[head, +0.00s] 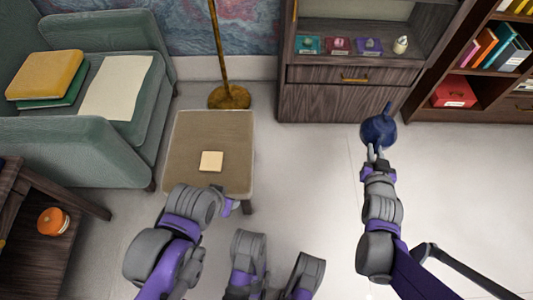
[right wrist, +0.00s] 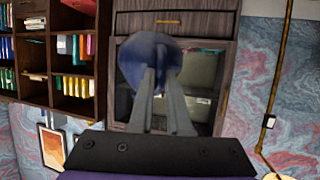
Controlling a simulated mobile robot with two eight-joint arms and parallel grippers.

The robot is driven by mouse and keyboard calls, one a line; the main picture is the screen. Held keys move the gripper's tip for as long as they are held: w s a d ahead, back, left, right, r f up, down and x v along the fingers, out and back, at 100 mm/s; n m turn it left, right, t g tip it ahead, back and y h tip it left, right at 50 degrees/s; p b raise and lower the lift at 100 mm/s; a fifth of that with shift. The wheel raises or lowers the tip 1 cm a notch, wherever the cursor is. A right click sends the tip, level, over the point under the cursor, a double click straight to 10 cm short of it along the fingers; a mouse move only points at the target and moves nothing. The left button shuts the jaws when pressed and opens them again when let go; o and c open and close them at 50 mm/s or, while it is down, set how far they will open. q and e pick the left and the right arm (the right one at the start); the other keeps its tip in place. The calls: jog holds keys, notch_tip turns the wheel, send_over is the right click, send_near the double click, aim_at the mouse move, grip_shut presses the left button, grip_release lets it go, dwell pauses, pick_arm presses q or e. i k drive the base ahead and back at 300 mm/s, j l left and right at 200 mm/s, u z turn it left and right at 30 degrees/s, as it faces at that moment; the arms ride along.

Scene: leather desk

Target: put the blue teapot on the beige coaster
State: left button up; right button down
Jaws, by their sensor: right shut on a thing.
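The blue teapot (head: 379,130) is at the right of the middle in the head view, in front of the dark cabinet. It also shows in the right wrist view (right wrist: 150,52). My right gripper (head: 374,152) is shut on the teapot, its two fingers reaching up to it. The beige coaster (head: 211,161) lies flat and empty on the leather-topped desk (head: 195,130), well to the left of the teapot. My left arm comes in at the lower left near the desk's front edge; its gripper (head: 228,207) shows only in part, and its jaws cannot be made out.
A brass lamp stand (head: 230,97) rises behind the desk. A green sofa (head: 110,95) stands at the left, with a side table (head: 35,240) below it. The cabinet (head: 345,100) and bookshelf (head: 470,95) line the back right. Open floor lies between desk and teapot.

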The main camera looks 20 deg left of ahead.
aim_at(203, 160)
jog(key=k+j, duration=0.8)
